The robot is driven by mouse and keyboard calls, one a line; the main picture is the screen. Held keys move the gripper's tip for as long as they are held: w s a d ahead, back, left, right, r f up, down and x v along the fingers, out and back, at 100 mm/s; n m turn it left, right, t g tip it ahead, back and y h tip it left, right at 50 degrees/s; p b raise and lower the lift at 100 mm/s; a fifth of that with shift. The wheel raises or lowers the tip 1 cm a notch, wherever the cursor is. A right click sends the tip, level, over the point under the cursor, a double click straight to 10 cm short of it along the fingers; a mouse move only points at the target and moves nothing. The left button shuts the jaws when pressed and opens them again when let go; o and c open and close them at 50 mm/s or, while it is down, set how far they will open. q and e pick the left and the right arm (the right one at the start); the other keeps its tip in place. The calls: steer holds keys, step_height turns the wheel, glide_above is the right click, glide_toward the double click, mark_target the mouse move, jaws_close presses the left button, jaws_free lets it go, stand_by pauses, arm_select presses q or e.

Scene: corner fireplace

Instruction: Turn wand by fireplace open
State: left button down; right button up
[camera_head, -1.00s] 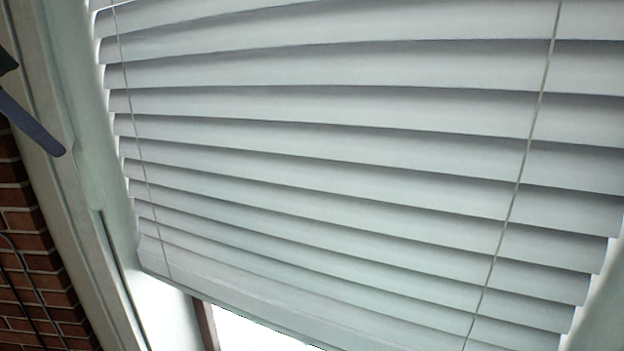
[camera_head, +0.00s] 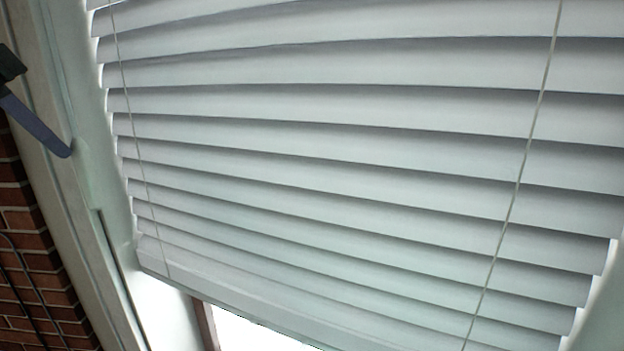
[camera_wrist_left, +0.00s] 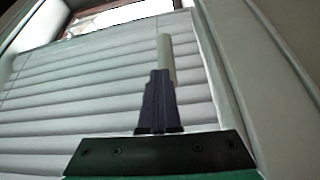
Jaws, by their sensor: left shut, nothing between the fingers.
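The window blind (camera_head: 330,170) fills most of the head view; its pale slats lie overlapped and look nearly shut. My left gripper (camera_head: 66,151) is at the left edge of the head view, beside the window frame, with its dark slim fingers showing. In the left wrist view the fingers (camera_wrist_left: 158,74) are together, shut and empty. A pale round rod, which looks like the wand (camera_wrist_left: 166,48), shows just beyond the fingertips, in front of the slats. The fingers hide its lower part; I cannot tell whether they touch it. My right gripper is not in view.
The pale window frame (camera_head: 110,270) runs down the left, with a red brick wall (camera_head: 30,260) beside it. Thin cords (camera_head: 515,190) cross the blind. Bright window glass (camera_head: 250,330) shows below the bottom rail.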

arm_select(q)
steer(key=shift+a, duration=0.3)
steer(key=shift+w+a, duration=0.3)
steer(key=shift+a, duration=0.15)
steer(key=shift+w+a, duration=0.1)
steer(key=shift+w, duration=0.05)
steer(key=shift+a, duration=0.15)
steer(key=shift+s+a, duration=0.15)
steer(key=shift+s, duration=0.15)
stand_by(0.3)
